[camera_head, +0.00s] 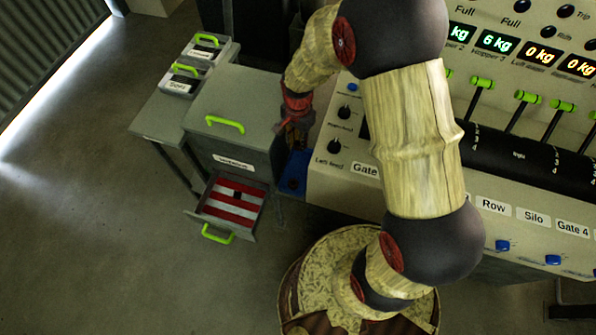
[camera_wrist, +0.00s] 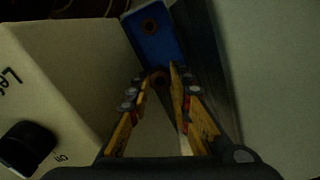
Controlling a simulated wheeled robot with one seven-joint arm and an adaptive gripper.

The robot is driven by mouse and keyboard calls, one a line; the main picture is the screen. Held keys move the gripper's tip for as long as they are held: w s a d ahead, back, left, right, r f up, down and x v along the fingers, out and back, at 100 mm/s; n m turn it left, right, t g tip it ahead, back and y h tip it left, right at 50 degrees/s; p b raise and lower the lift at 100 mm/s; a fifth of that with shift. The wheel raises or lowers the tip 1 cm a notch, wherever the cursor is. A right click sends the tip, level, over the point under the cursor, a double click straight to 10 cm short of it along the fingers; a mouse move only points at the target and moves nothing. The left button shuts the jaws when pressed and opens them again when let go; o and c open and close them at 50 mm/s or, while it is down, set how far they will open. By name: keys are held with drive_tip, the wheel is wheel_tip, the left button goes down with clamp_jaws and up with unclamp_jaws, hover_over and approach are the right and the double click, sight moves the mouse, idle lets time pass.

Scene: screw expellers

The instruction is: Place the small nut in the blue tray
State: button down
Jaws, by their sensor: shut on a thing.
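In the wrist view, my gripper (camera_wrist: 160,82) is shut on a small brown nut (camera_wrist: 157,76) held between its fingertips. The blue tray (camera_wrist: 160,52) lies beyond the fingertips, with another brownish round piece (camera_wrist: 149,27) in its far part. In the head view, my gripper (camera_head: 292,124) points down above the blue tray (camera_head: 299,158), which sits in the gap between the grey cabinet and the control panel. The held nut cannot be made out in the head view. The nut appears above the tray's near end; its exact height is unclear.
The control panel (camera_head: 330,180) with knobs stands right of the tray, and the grey cabinet (camera_head: 215,100) stands left, leaving a narrow gap. The cabinet's lower drawer (camera_head: 232,203) is open, with red and white strips and a small dark piece inside. Labelled boxes (camera_head: 181,84) stand behind.

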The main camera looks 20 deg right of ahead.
sight(298, 172)
wheel_tip(298, 172, down, 18)
drive_tip(key=b, duration=0.6)
drive_tip(key=shift+f, duration=0.15)
drive_tip(key=c, duration=2)
unclamp_jaws()
drive_tip(key=shift+c, duration=0.2)
drive_tip(key=shift+o, duration=0.7)
